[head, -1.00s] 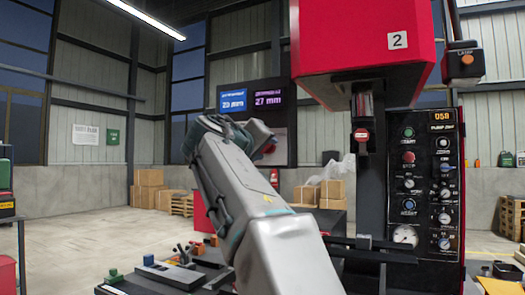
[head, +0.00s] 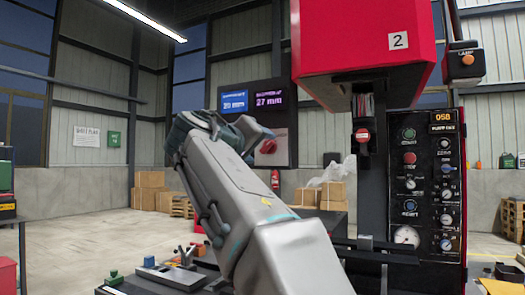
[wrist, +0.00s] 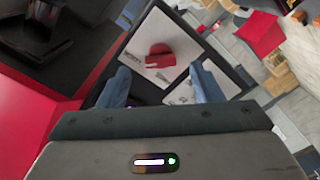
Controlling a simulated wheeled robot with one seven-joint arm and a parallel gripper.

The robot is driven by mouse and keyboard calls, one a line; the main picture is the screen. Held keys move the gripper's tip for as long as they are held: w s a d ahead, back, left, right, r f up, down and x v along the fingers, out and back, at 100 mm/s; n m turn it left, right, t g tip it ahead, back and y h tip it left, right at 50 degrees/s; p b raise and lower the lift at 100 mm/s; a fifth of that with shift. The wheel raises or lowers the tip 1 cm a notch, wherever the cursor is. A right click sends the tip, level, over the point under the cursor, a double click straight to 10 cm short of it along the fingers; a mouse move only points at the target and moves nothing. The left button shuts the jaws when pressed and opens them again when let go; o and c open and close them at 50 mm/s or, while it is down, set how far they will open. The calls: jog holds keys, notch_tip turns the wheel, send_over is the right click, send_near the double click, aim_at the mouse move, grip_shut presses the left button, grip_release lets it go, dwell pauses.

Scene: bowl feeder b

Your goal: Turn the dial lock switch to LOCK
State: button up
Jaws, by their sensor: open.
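The dial lock switch is a red round knob (head: 268,146) on a grey plate under two lit displays in the head view. In the wrist view the red knob (wrist: 160,58) sits on a pale plate with small dark lettering too blurred to read. My gripper (wrist: 160,68) is open and empty, its two blue-grey fingers on either side of the knob in the picture. A gap to the knob seems to remain, but its depth is unclear. In the head view my arm's end is left of the knob and the fingers are hidden.
A red machine head (head: 360,40) marked 2 hangs at the right. A black control panel (head: 425,185) with knobs and a gauge stands below it. The blue display (head: 234,101) and purple display (head: 268,99) are above the switch. Cardboard boxes (head: 150,190) stand behind.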

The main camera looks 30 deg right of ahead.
jog(key=v, duration=1)
